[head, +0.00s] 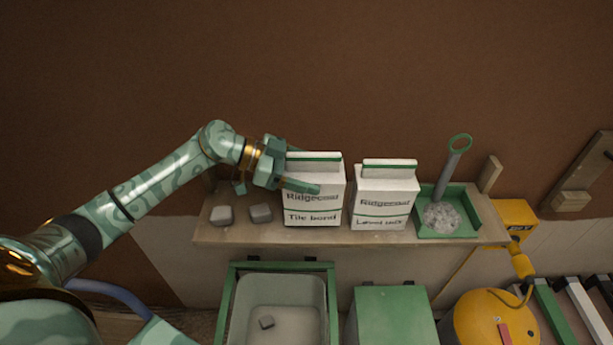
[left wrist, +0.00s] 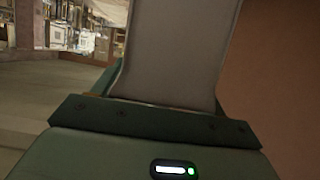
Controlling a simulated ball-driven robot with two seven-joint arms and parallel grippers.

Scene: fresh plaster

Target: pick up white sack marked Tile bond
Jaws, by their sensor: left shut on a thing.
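The white sack marked Tile bond (head: 314,206) stands upright on the wooden shelf (head: 250,235), with a green stripe along its folded top. My left gripper (head: 302,172) reaches in from the left and is shut on the upper part of this sack, one finger showing across its front. In the left wrist view a pale grey face of the sack (left wrist: 178,50) fills the middle, right at the gripper. The far finger is mostly hidden behind the sack. My right gripper is not in view.
A similar white sack marked Level mix (head: 383,203) stands close to the right. Further right is a green tray (head: 474,207) with a grey heap and a handled tool. Below are a green-framed tub (head: 233,300) and a green box (head: 392,315).

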